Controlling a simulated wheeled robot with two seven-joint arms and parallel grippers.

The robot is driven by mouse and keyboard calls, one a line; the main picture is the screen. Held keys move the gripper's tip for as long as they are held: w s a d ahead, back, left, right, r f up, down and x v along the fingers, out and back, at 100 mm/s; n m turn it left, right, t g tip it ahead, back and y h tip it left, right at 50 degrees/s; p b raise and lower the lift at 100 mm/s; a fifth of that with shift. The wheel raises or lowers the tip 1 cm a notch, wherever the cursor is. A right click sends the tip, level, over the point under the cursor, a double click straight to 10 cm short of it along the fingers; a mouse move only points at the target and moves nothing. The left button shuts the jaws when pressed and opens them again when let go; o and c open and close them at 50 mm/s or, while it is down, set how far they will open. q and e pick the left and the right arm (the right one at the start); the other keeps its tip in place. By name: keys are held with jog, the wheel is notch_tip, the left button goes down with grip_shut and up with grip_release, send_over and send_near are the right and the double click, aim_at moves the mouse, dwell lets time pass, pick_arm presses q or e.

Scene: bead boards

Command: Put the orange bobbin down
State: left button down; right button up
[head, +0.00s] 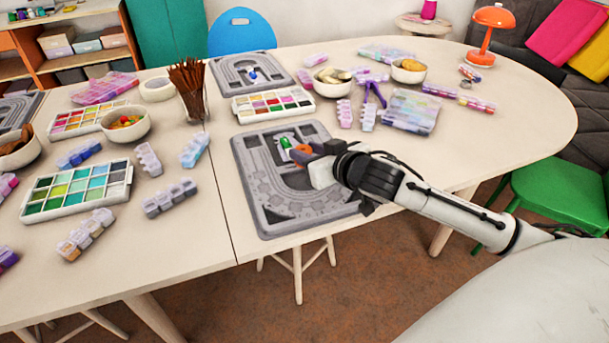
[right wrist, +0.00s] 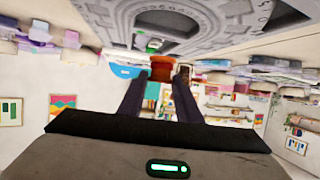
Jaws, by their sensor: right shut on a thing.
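The orange bobbin (head: 301,151) shows at the tip of my right gripper (head: 309,158) in the head view, over the near grey bead board (head: 252,187). In the right wrist view the orange bobbin (right wrist: 161,68) sits between the fingertips of my right gripper (right wrist: 161,80), which is shut on it. A green piece (head: 286,142) lies on the board just left of the bobbin. The board (right wrist: 215,40) fills the top of the right wrist view, which looks upside down. I cannot tell whether the bobbin touches the board. My left gripper is not in view.
A second grey board (head: 225,72) with a blue piece (head: 252,75) lies farther back. A white paint tray (head: 308,102) is between the boards. A glass of brown sticks (head: 204,118) stands left of them. Bare table (head: 480,135) lies to the right.

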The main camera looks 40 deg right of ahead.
notch_tip(320, 180, down, 2)
jog(key=shift+f, duration=0.15)
jog(key=shift+f+b, duration=0.55)
jog(key=shift+f, duration=1.45)
jog(key=o, duration=1)
jog(key=shift+r, duration=0.1)
jog(key=p+v, duration=0.1)
jog(key=v, duration=0.9)
jog(key=shift+s, duration=0.4)
jog(key=shift+s+r, duration=0.35)
jog(key=shift+s, duration=0.2)
